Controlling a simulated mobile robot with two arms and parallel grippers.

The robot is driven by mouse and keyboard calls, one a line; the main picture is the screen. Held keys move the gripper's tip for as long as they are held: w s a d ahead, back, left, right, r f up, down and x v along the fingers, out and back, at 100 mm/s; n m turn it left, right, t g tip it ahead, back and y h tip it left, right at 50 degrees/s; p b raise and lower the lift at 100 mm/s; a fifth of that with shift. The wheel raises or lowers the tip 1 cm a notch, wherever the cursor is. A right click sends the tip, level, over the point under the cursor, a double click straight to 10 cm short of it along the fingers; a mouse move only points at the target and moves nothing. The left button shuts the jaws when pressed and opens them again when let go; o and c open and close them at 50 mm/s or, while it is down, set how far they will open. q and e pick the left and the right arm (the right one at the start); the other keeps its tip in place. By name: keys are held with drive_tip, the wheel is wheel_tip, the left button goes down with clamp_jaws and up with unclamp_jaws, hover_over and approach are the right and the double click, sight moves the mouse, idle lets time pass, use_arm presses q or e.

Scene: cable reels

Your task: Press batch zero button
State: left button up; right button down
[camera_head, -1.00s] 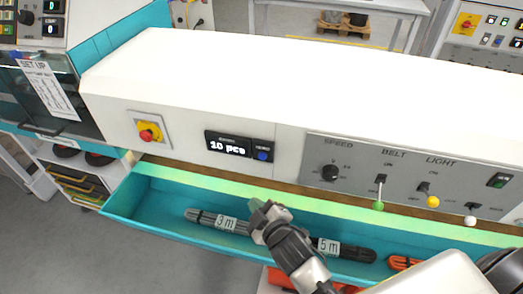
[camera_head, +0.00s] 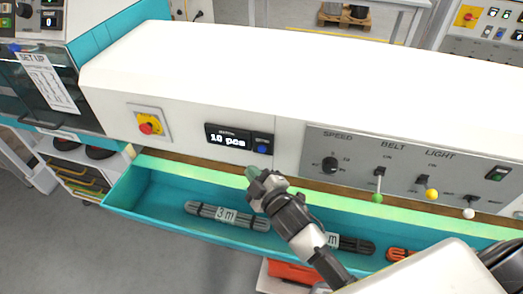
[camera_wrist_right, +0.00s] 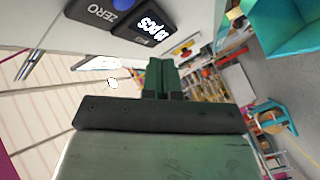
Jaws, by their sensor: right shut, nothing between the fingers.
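The batch zero button (camera_head: 262,148) is a small blue round button on a dark plate beside the batch display (camera_head: 228,138), which reads "10 pcs". In the right wrist view the blue button (camera_wrist_right: 122,4) shows at the top edge next to the word ZERO, with the display (camera_wrist_right: 152,22) to its right. My right gripper (camera_head: 253,172) is shut and empty, just below the button and apart from it in the head view. Its green fingertips (camera_wrist_right: 158,75) also show in the right wrist view. My left gripper is not in view.
The teal tray (camera_head: 118,205) below the panel holds cable bundles, one labelled 3 m (camera_head: 205,211). A red emergency stop (camera_head: 147,128) sits left of the display. The switch panel (camera_head: 345,150) with speed knob and belt and light levers is to the right.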

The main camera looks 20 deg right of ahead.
sight(262, 149)
drive_tip(key=shift+w+d, duration=0.65)
drive_tip(key=shift+w, duration=0.3)
drive_tip(key=shift+w+d, duration=0.65)
drive_tip(key=shift+w, duration=0.3)
drive_tip(key=shift+w, duration=0.1)
idle(0.6)
drive_tip(key=shift+w+d, duration=0.25)
drive_tip(key=shift+w+d, duration=0.2)
drive_tip(key=shift+w, duration=0.1)
idle(0.8)
drive_tip(key=shift+s+a+p, duration=0.35)
drive_tip(key=shift+s+a, duration=0.1)
drive_tip(key=shift+s, duration=0.25)
